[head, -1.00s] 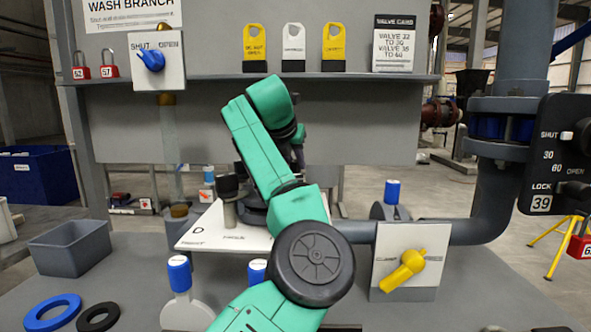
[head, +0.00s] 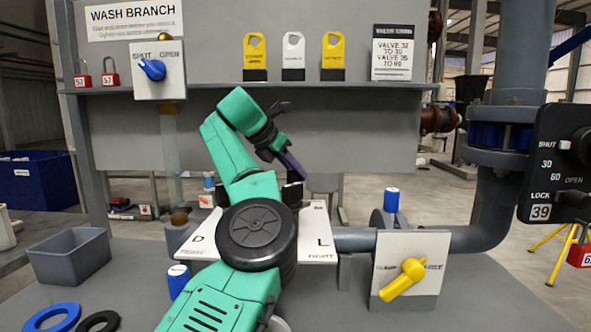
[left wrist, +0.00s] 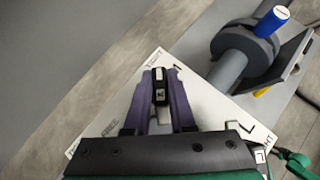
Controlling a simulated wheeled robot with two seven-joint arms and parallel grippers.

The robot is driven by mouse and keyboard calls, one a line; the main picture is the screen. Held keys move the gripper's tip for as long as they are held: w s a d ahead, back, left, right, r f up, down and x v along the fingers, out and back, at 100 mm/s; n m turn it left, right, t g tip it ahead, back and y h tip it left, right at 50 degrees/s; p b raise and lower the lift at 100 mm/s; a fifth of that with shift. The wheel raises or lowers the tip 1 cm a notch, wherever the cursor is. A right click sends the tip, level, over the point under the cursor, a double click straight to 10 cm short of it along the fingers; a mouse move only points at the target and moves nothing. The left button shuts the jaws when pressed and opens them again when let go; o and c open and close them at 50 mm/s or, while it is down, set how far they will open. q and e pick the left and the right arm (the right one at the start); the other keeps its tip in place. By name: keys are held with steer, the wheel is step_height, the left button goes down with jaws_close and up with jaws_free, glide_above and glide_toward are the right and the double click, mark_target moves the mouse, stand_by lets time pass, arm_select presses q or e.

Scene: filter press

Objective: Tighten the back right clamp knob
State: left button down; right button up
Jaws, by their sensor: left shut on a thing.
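My left gripper (head: 292,168) reaches over a white board (head: 318,240) marked D and L. In the left wrist view its two dark purple fingers (left wrist: 160,88) are closed around a small black piece (left wrist: 160,97) with a white face, above the board. I cannot tell whether this piece is the back right clamp knob. A blue-capped part (head: 392,200) stands on a grey round body to the right of the board. It also shows in the left wrist view (left wrist: 272,20), apart from the fingers. My left arm hides the board's middle. My right gripper is not in view.
A yellow handle (head: 403,280) on a panel stands front right, below a grey pipe (head: 480,235). A grey bin (head: 70,255) and blue and black rings (head: 50,316) lie left. A shelf with tags (head: 293,56) spans the back.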

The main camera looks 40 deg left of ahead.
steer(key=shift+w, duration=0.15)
arm_select(q)
steer(key=c, duration=0.8)
jaws_free()
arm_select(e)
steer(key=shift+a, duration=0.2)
arm_select(q)
steer(key=shift+o, duration=0.2)
steer(key=v, duration=1.4)
steer(key=shift+s+r+p, duration=0.15)
steer(key=shift+s+p, duration=0.15)
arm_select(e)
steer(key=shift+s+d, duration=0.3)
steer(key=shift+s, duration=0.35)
